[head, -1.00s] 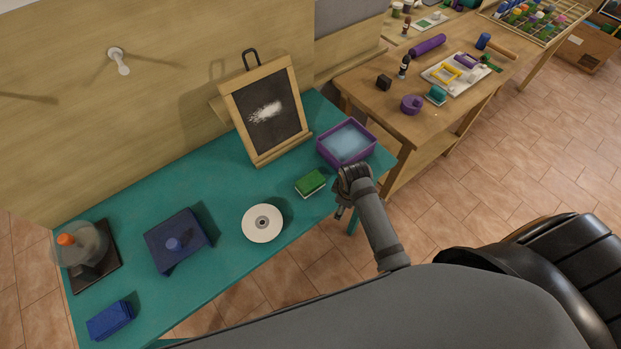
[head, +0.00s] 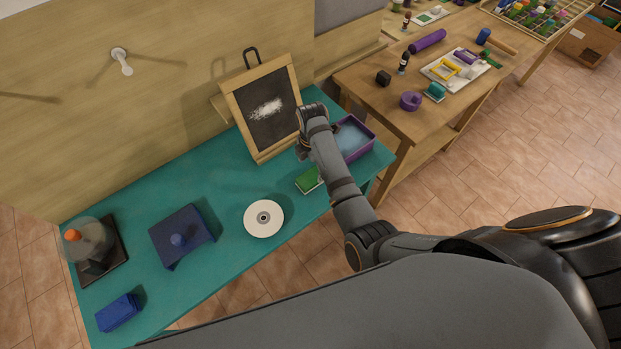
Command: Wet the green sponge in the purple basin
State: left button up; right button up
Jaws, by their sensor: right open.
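The green sponge (head: 307,181), with a pale underside, lies on the teal table (head: 215,201), partly hidden by my right arm. The purple basin (head: 369,137), holding pale blue water, stands at the table's right end, its left part hidden behind my right arm. My right gripper (head: 304,153) is above the table, between the chalkboard and the basin, just above and beyond the sponge in the picture. It is open and appears empty; its fingertips are small and dark. My left gripper is not in view.
A framed chalkboard (head: 266,108) stands behind the sponge. A wooden table (head: 420,127) with craft items stands right.

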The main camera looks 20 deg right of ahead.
aim_at(310, 177)
jog(key=shift+f, duration=0.75)
jog(key=shift+f+p, duration=0.3)
jog(key=shift+f, duration=0.15)
notch_tip(310, 177, down, 4)
jog(key=shift+w+a+f, duration=0.1)
jog(key=shift+a+f, duration=0.05)
jog(key=c, duration=1.2)
jog(key=shift+o, duration=0.2)
jog(key=shift+p, duration=0.3)
